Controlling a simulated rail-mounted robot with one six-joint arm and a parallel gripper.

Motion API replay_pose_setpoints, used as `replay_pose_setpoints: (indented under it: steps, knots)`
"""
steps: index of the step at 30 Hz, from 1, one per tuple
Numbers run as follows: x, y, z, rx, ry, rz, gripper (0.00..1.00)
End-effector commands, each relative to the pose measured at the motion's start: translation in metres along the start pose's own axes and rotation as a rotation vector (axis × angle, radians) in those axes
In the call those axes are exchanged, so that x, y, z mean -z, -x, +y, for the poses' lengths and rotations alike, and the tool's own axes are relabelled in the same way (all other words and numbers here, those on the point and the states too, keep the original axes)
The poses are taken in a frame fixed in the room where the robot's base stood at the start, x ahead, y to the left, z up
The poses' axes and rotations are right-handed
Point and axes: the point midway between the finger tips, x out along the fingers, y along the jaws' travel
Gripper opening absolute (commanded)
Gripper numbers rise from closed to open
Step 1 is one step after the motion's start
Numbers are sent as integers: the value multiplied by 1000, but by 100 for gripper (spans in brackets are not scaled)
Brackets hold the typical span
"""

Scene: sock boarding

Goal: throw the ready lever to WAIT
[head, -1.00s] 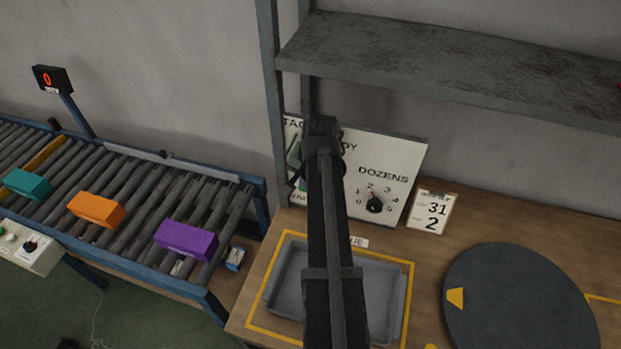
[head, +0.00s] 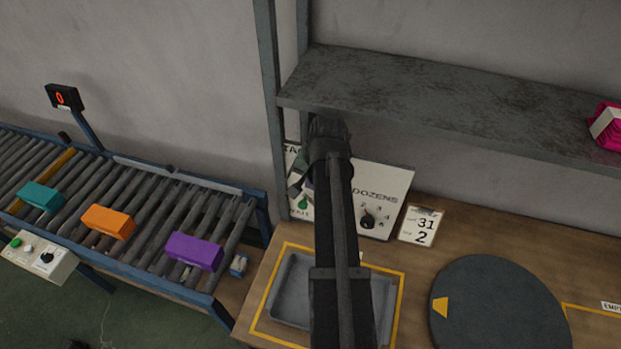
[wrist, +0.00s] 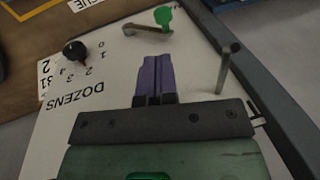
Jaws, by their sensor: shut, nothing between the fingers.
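The white panel (head: 385,181) stands on the table against the wall, with the DOZENS dial (head: 367,218) on it. The ready lever's green knob (head: 303,203) is low on the panel's left, just above the partly hidden WAIT lettering. In the wrist view, the panel appears upside down, and the green knob (wrist: 163,17) and its brownish arm (wrist: 148,32) lie near the panel's lower edge. My gripper (wrist: 155,60) is shut and empty, its purple fingers apart from the knob. In the head view, my arm hides the panel's middle.
A metal peg (wrist: 228,66) sticks up near the panel's side, close to my fingers. A shelf (head: 430,100) overhangs the panel. A grey tray (head: 290,290) and dark turntable (head: 500,310) are on the table. A conveyor (head: 140,225) with teal, orange and purple boxes runs at left.

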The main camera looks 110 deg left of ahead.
Motion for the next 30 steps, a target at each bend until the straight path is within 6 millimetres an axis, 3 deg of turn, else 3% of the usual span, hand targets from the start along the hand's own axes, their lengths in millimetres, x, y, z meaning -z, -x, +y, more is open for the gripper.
replay_pose_setpoints:
  steps: [1, 4, 16, 18, 24, 30]
  knots:
    - [0, 24, -5, 0, 0, 0, 0]
    - [0, 37, -8, 0, 0, 0, 0]
    - [-1, 38, -8, 2, -1, 0, 0]
    - [-2, 33, 5, 30, -9, -8, 0]
    - [1, 17, 70, 264, -41, -29, 0]
    - [3, 26, 74, 307, -39, -29, 0]
